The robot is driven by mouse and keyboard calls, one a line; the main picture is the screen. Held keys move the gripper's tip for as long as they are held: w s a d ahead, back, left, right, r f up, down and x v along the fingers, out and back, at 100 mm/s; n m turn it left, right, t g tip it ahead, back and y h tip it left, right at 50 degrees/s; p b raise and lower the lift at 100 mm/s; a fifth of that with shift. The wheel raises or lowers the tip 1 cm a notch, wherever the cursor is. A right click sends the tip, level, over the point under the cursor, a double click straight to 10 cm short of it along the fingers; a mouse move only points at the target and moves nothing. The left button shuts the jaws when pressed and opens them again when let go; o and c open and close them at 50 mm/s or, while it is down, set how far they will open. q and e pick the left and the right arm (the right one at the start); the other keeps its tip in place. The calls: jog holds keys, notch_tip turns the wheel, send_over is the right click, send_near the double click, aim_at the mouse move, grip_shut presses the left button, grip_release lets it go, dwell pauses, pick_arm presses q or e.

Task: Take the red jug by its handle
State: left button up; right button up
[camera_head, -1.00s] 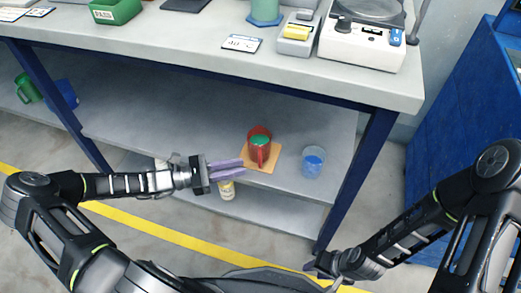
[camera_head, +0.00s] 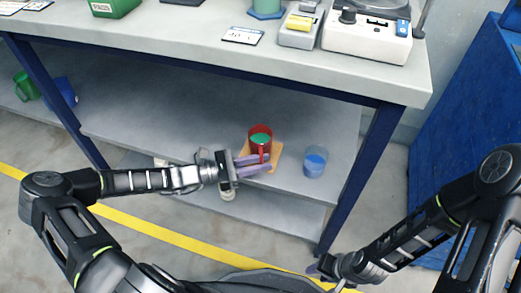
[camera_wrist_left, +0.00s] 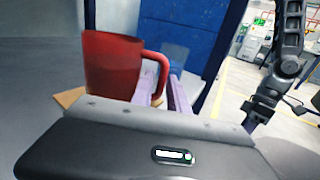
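The red jug (camera_head: 254,150) stands upright on an orange-tan square mat (camera_head: 276,152) on the shelf below the worktop. Something green shows inside its mouth. Its handle faces my left gripper (camera_head: 262,164), whose purple fingers are apart at the handle. In the left wrist view the jug (camera_wrist_left: 110,68) is at the left, and its handle shows at the gap between the fingers (camera_wrist_left: 163,88); contact cannot be told. My right gripper (camera_head: 316,268) is low in the head view, away from the jug, its fingers too small to read.
A clear cup with blue contents (camera_head: 315,163) stands right of the mat. A green mug (camera_head: 25,87) and a blue container (camera_head: 64,92) are at the far left of the shelf. The worktop edge (camera_head: 230,70) overhangs the shelf, and a table leg (camera_head: 360,180) stands at the right.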

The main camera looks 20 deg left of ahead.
pick_arm(q)
jog(key=shift+c, duration=0.6)
grip_shut()
jog(key=shift+d, duration=0.1)
dwell(1.1)
